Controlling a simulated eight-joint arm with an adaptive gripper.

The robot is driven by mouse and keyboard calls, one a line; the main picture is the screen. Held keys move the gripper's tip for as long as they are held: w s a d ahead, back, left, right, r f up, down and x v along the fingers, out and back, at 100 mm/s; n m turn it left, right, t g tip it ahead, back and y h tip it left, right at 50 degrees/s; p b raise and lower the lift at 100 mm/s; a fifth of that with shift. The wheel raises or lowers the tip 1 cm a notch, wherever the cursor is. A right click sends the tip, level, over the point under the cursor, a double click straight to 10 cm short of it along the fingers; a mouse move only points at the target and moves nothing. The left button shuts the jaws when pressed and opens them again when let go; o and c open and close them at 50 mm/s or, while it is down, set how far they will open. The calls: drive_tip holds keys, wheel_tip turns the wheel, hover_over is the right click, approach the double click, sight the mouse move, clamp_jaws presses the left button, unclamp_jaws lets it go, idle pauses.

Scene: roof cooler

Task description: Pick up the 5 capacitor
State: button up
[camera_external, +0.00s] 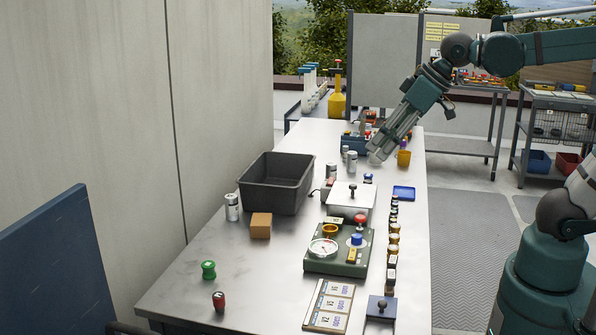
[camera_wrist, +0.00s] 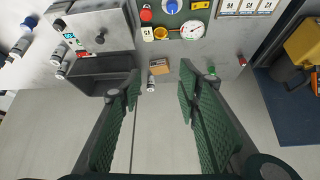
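Several silver cylinders that look like capacitors stand on the metal table; their labels are too small to read, so I cannot tell which is the 5 capacitor. In the external view one (camera_external: 232,207) is left of the grey bin, another (camera_external: 331,170) is by the bin's right corner, and one (camera_external: 351,161) is near my gripper. The wrist view shows one (camera_wrist: 151,82) beside the brown block and others (camera_wrist: 58,55) near the bin. My gripper (camera_external: 378,156) is above the far part of the table. In the wrist view its fingers (camera_wrist: 160,85) are apart with nothing held.
The grey bin (camera_external: 273,184) stands at the table's back edge beside the wall. A brown block (camera_external: 261,226), a green gauge panel (camera_external: 340,247), a white box (camera_external: 350,199) and a row of small jars (camera_external: 393,237) occupy the table. The near left table area is mostly clear.

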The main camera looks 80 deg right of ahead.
drive_tip(key=w+d+r+m+h+p, duration=0.1)
drive_tip(key=w+d+r+m+p, duration=0.3)
drive_tip(key=w+d, duration=0.95)
drive_tip(key=w+d+f+g+p, duration=0.1)
drive_tip(key=w+d, duration=0.4)
drive_tip(key=d, duration=0.4)
drive_tip(key=w+d+g+p, duration=0.1)
drive_tip(key=w+d, duration=0.5)
drive_tip(key=d, duration=0.2)
drive_tip(key=w+d+f+m+g+h+p, duration=0.15)
drive_tip(key=d+f, duration=0.25)
drive_tip(key=d, duration=0.6)
drive_tip(key=w+d+f+m+t+p, duration=0.1)
drive_tip(key=w+d+f+p, duration=0.2)
drive_tip(key=d, duration=0.6)
wheel_tip(320, 180, down, 15)
drive_tip(key=b, duration=0.1)
drive_tip(key=shift+d+r+b, duration=0.15)
drive_tip(key=shift+d+b, duration=0.05)
drive_tip(key=shift+b, duration=0.1)
drive_tip(key=shift+g, duration=0.25)
drive_tip(key=shift+x, duration=1.3)
